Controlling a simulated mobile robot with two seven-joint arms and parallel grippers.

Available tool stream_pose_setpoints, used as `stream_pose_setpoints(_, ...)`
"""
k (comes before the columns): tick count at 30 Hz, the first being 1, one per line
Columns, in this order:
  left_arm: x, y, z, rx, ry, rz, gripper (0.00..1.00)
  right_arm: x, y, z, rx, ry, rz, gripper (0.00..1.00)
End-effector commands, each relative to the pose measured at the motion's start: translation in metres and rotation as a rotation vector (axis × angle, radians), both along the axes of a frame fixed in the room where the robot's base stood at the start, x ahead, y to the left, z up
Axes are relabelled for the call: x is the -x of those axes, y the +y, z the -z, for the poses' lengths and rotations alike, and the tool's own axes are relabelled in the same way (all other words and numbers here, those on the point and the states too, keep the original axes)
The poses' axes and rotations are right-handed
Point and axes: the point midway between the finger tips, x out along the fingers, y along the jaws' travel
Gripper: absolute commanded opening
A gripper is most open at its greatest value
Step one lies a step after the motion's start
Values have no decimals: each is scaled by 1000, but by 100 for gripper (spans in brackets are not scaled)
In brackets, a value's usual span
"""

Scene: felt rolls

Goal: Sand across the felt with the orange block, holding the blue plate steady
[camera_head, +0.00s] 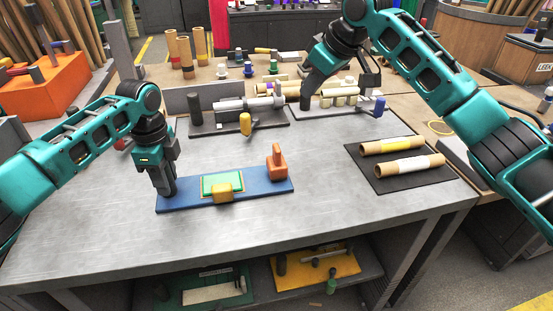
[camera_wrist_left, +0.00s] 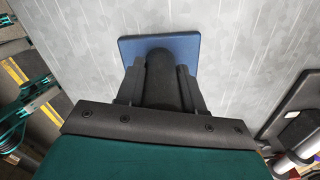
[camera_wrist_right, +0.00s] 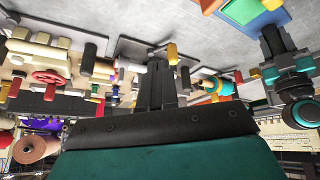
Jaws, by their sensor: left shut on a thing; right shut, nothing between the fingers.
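The blue plate (camera_head: 255,187) lies flat on the grey metal table. A green felt patch (camera_head: 212,183) with a tan border lies on it, and a small yellow-brown block (camera_head: 222,195) sits at its front edge. The orange block (camera_head: 277,167), with an upright handle, stands on the plate's right end. My left gripper (camera_head: 166,191) is over the plate's left end, shut on a dark round post (camera_wrist_left: 164,80) above the blue plate (camera_wrist_left: 195,47). My right gripper (camera_head: 306,103) is shut and empty, raised well behind the orange block; its fingers (camera_wrist_right: 158,66) also show in the right wrist view.
A dark mat (camera_head: 405,180) with two cardboard rolls lies at the right. A grey tray (camera_head: 275,128) with a roller device and a yellow handle (camera_head: 246,124) stands behind the plate. Another tray with pale rolls is back right. The table in front of the plate is clear.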

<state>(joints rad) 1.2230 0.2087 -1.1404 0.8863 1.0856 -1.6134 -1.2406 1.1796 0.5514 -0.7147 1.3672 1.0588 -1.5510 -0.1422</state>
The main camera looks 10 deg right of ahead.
Motion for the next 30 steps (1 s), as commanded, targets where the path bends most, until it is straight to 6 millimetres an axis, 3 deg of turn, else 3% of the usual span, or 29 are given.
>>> stream_pose_setpoints(3, 1, 0, 3, -1, 3, 1, 0, 14, 26, 23, 65, 97, -64, 0)
stream_pose_setpoints(9, 1, 0, 3, -1, 2, 0, 0, 29, 42, 42, 128, 180, -111, 0)
stream_pose_setpoints(14, 1, 1, 3, -1, 2, 0, 0, 31, 44, 53, 137, 194, -117, 0)
stream_pose_setpoints(30, 0, 1, 3, -2, 1, -1, 0, 31, 44, 123, 133, 192, -116, 0)
